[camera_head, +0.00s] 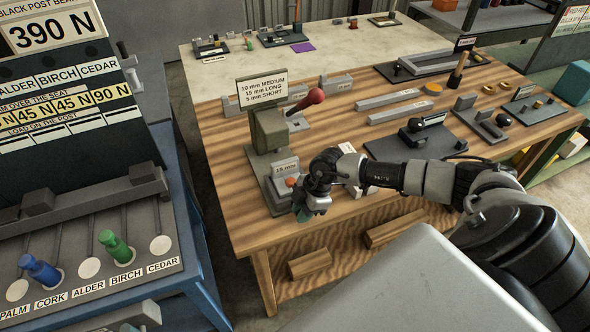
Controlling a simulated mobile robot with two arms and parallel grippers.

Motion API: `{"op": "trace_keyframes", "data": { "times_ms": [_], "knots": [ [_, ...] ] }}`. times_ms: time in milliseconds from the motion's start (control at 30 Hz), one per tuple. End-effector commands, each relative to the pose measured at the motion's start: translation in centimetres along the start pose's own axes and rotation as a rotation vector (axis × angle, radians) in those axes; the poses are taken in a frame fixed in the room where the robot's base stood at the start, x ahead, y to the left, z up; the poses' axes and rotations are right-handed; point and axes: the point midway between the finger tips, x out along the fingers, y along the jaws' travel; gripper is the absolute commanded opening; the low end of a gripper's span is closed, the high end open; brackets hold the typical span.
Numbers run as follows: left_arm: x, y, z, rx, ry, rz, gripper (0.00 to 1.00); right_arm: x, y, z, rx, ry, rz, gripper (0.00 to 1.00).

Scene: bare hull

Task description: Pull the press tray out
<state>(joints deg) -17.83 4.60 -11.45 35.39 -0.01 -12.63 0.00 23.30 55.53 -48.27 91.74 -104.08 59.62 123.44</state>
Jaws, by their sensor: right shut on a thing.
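The press (268,130) stands at the front left of the wooden bench, with a red-knobbed lever (312,97) tilted up to the right. The press tray (277,196) is at its foot, below a grey block marked 15 mm, and a small orange piece (290,182) shows there. My right gripper (304,212) is at the front of the tray, by the bench's front edge, and is shut on the tray's front part. A bit of green shows at its fingertips. The exact grip is hidden by the hand. My left gripper is not in view.
A sign (262,89) stands above the press. Grey bars (387,98) and fixtures lie on the bench to the right. A blue stand (190,235) with blue and green pegs and a force board is at left. The floor gap between stand and bench is clear.

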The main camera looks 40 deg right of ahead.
Motion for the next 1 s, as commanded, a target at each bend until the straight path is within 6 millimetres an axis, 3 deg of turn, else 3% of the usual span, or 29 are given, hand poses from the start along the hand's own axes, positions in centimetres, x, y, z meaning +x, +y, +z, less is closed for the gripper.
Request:
{"op": "trace_keyframes", "data": {
  "times_ms": [133,433,467,600,867,1000],
  "knots": [
    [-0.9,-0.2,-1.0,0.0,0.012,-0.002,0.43,-0.1,-1.2,0.0,0.001,-0.001,-0.003,0.0],
    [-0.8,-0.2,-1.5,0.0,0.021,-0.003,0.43,0.1,-1.4,0.0,0.001,0.0,-0.006,0.0],
    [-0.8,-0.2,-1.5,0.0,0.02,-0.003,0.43,0.2,-1.4,0.0,0.001,0.0,-0.007,0.26],
    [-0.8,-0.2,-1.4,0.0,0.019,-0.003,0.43,0.1,-1.4,0.0,0.001,0.0,-0.005,0.47],
    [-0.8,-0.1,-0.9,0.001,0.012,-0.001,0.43,0.0,-1.2,0.0,0.001,0.001,-0.001,0.47],
    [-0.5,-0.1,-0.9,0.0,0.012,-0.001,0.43,-1.0,-1.1,0.1,0.001,0.0,0.001,0.47]
  ]
}}
